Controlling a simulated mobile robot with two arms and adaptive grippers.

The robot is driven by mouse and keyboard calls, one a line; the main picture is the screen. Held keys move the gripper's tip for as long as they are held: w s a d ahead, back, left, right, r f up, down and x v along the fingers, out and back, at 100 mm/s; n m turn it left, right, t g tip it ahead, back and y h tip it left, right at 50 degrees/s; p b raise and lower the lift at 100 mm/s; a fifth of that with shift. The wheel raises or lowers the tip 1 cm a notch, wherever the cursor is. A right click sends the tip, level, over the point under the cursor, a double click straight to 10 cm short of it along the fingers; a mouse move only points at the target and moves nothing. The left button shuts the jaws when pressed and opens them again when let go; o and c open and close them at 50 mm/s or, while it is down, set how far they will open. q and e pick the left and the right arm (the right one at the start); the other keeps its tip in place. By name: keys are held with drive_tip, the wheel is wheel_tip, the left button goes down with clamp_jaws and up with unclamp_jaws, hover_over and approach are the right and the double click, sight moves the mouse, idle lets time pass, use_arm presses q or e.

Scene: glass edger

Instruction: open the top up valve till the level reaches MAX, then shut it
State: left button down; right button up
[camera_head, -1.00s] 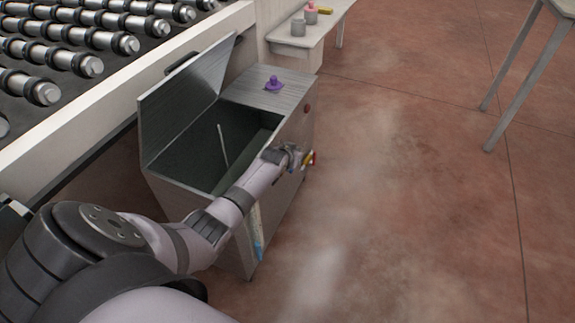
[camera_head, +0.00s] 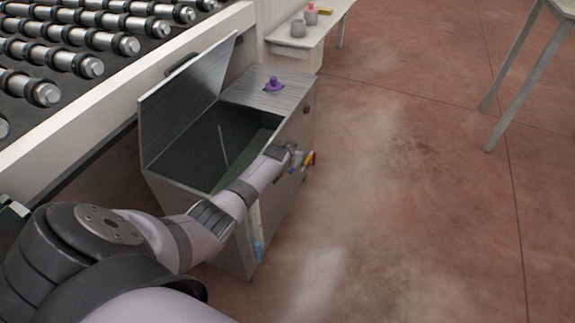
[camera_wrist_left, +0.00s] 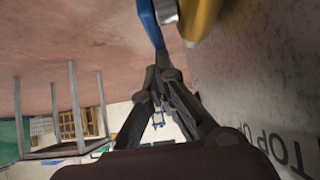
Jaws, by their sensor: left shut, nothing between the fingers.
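The open grey tank (camera_head: 285,165) stands beside the roller bed. Its side panel, marked TOP UP (camera_wrist_left: 275,145), shows in the left wrist view. My left gripper (camera_head: 298,157) is at this side of the tank. In the left wrist view its fingers (camera_wrist_left: 162,75) are shut and empty, with the tips close to a blue lever (camera_wrist_left: 147,22) beside a yellow fitting (camera_wrist_left: 200,15); I cannot tell whether they touch. An upright gauge strip (camera_head: 258,248), blue low down, is on the tank's front side; my arm partly hides it. The MAX mark is not readable. My right gripper is not in view.
The tank's lid (camera_head: 190,95) stands raised. A purple knob (camera_head: 274,83) is on the tank top. A red part (camera_head: 311,158) sticks out beyond my gripper. A bench (camera_head: 300,38) with small pots is behind, table legs (camera_head: 515,95) are at right, and the floor between is clear.

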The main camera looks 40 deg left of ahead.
use_arm(q)
drive_tip(key=v, duration=1.2)
drive_tip(key=shift+d, duration=0.1)
idle(0.5)
